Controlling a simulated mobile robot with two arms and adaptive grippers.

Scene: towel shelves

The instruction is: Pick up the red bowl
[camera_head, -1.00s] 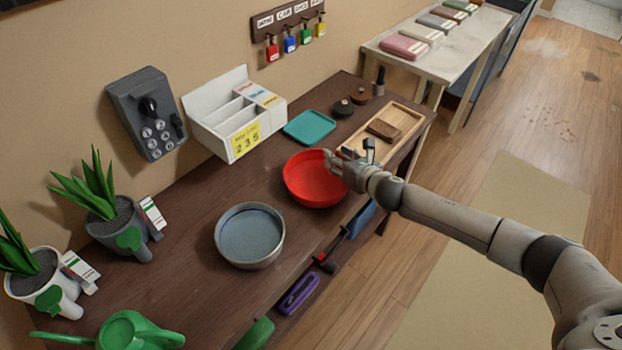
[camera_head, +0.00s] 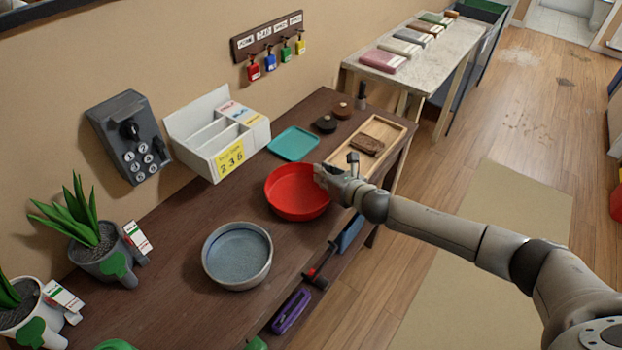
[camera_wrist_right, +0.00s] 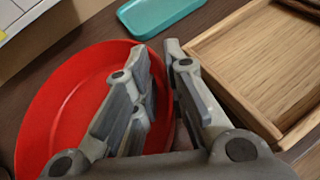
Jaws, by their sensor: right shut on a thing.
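The red bowl (camera_head: 297,192) is on the dark wooden table, between the grey metal bowl and the wooden tray. My right gripper (camera_head: 322,177) is at the bowl's right rim. In the right wrist view the bowl (camera_wrist_right: 62,100) fills the left side, with one finger inside it and the other outside. The right gripper (camera_wrist_right: 160,62) is shut on the bowl's rim, which is partly hidden between the fingers. I cannot tell whether the bowl is clear of the table. My left gripper is not in view.
A grey metal bowl (camera_head: 237,256) stands at the front left. A teal tray (camera_head: 294,143) lies behind the red bowl. A wooden tray (camera_head: 399,127) with a brown item (camera_head: 367,145) is at the right, close to the gripper. A white organiser (camera_head: 195,152) stands against the wall.

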